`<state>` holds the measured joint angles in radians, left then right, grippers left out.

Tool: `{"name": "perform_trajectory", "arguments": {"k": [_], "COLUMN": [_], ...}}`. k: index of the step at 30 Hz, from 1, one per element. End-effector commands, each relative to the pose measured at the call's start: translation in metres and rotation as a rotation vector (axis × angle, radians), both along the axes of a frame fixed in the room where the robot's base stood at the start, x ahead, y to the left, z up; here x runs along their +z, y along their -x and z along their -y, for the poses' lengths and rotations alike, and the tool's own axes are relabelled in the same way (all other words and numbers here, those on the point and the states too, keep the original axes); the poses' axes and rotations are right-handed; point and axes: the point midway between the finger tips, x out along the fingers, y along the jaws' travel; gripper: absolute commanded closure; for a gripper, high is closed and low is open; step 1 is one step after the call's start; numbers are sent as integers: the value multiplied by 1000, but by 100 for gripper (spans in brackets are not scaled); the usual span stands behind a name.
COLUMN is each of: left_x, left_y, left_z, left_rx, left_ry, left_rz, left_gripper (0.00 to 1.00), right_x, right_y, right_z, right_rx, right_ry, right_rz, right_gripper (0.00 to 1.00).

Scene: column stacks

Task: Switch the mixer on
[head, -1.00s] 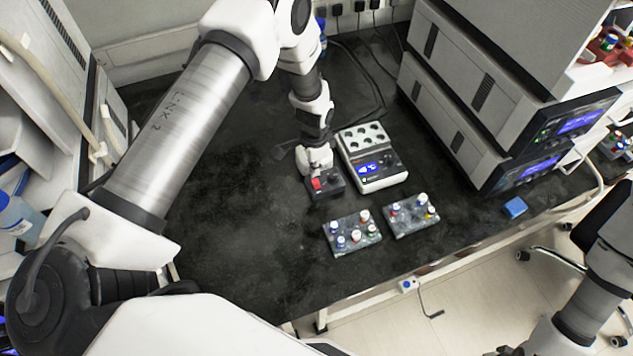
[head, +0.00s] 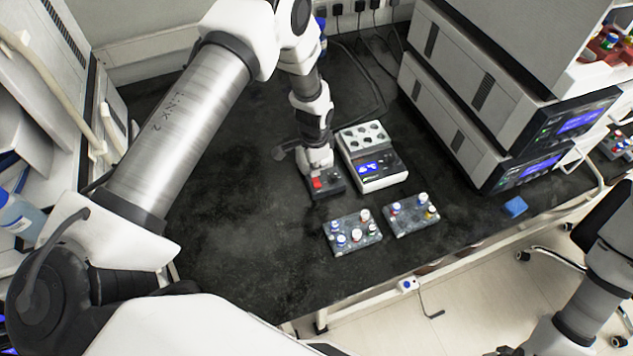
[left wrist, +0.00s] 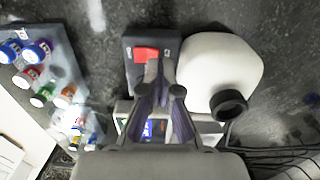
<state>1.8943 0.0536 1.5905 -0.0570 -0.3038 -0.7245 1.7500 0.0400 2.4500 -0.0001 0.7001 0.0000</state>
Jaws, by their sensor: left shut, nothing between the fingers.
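The mixer (head: 334,187) stands on the dark bench, a small dark base with a red switch (head: 317,183). In the left wrist view, the red switch (left wrist: 146,55) sits on the mixer's dark panel (left wrist: 134,79), beside its white rounded body (left wrist: 215,68) with a black ring-like cup. My left gripper (head: 316,170) points down at the mixer; the arm hides part of both. In the wrist view, its fingertips (left wrist: 160,72) are shut and empty, at the edge of the red switch. I cannot tell whether they touch it. My right gripper is out of view.
A white device with a blue display (head: 372,168) stands close right of the mixer. Two vial racks (head: 343,247) (head: 412,224) lie in front. Stacked instruments (head: 470,110) stand at the right, with a blue block (head: 515,207) nearby. The bench's left part is clear.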

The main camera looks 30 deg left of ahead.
Motion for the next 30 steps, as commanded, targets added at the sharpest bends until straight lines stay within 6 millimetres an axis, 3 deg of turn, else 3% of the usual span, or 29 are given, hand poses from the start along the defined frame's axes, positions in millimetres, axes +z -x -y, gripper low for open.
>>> {"name": "perform_trajectory", "arguments": {"k": [30], "left_x": [-16], "left_y": [0], "left_z": [0], "left_rx": [0], "left_ry": [0], "left_rz": [0], "left_gripper": [100], "right_x": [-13], "right_y": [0], "right_z": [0], "right_rx": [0], "right_ry": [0], "right_rz": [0], "right_gripper": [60]}}
